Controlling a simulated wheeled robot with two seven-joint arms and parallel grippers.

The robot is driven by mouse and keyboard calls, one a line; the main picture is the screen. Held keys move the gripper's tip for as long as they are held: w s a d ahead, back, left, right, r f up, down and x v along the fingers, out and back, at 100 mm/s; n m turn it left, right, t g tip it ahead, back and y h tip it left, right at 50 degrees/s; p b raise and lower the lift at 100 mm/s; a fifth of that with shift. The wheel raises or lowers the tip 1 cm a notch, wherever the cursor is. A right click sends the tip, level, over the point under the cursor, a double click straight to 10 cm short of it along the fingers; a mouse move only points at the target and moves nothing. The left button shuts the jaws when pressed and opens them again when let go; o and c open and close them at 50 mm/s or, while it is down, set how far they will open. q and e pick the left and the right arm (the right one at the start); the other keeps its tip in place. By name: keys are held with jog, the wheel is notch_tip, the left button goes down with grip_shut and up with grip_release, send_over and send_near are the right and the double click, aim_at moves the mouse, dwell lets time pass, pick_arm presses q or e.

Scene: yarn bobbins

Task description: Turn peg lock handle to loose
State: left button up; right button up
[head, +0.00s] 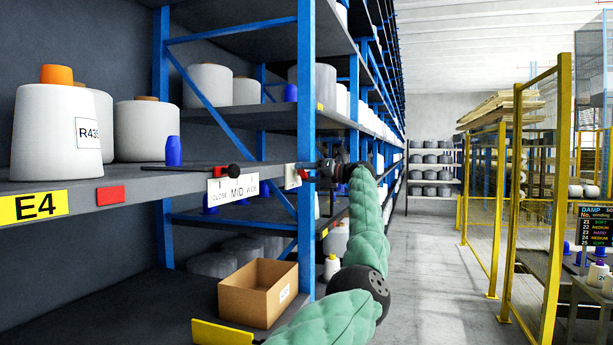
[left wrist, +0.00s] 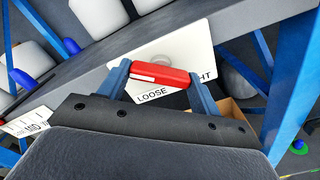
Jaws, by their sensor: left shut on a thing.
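The red peg lock handle (left wrist: 160,77) lies between the two blue-grey fingers of my left gripper (left wrist: 160,85) in the left wrist view. The gripper is shut on it. Behind it is a white plate (left wrist: 195,45) on the shelf edge, with LOOSE readable below the handle and the end of another word, GHT, at right. The rest of that word is hidden. In the head view my left gripper (head: 312,174) is at the shelf's end by the blue upright, and a bit of the white plate (head: 291,177) shows. My right gripper is not in view.
A CLOSE/MID/WIDE plate (head: 232,190) with a red knob (head: 234,171) is left of my gripper on the shelf edge. A white bobbin (head: 58,135) and a blue peg (head: 173,151) are further left. An open cardboard box (head: 258,295) is below. The aisle at right is clear.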

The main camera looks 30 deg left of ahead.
pick_arm(q)
jog(key=shift+f+n, duration=0.25)
jog(key=shift+n, duration=1.45)
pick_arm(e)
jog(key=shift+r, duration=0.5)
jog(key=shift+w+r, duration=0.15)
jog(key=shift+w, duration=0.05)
pick_arm(q)
jog(key=o, duration=1)
jog(key=shift+r, duration=0.1)
